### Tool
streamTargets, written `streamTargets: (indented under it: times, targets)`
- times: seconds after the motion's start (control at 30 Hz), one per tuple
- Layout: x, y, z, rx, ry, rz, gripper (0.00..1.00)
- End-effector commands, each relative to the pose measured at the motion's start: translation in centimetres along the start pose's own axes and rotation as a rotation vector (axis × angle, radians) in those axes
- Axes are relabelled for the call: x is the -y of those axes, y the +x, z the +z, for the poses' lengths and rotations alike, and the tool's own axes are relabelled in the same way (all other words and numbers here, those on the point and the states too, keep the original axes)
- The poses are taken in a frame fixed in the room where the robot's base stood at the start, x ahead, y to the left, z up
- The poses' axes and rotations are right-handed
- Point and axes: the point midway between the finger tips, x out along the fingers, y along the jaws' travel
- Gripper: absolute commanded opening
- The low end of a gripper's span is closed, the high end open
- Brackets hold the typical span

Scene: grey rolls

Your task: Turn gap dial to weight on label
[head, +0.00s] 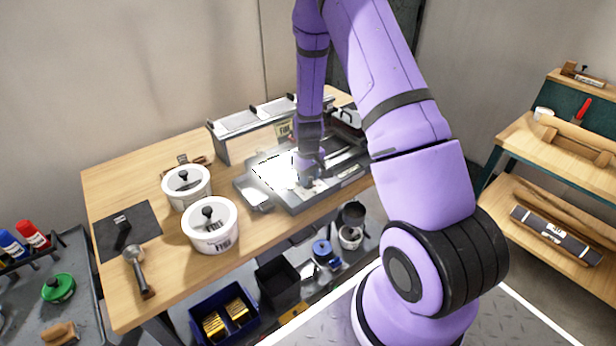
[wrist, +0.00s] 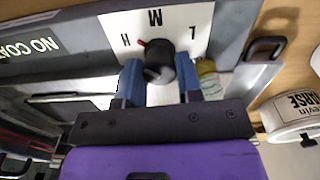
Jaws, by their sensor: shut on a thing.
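The gap dial (wrist: 158,60) is a dark knob with a red pointer on a white plate (wrist: 190,27) marked H, a middle letter that looks like M or W, and L. My gripper (wrist: 160,76) is shut on the dial, with one blue finger on each side. In the head view my gripper (head: 309,180) is at the grey machine (head: 300,205), and the dial is hidden there. A white pot (head: 211,238) carries a label; in the wrist view a white container (wrist: 292,112) has a label partly reading "ARSE".
A dark mat (head: 140,228) lies at left. A grey cart (head: 40,320) and a blue bin (head: 205,325) are nearby.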

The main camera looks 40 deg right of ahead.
Motion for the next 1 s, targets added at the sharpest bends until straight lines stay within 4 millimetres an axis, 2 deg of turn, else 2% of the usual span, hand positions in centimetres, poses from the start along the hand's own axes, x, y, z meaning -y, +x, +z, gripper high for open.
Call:
streamTargets:
  times: [1.0]
  targets:
    - [0.00, -0.02, -0.03, -0.001, 0.958, 0.000, 0.10]
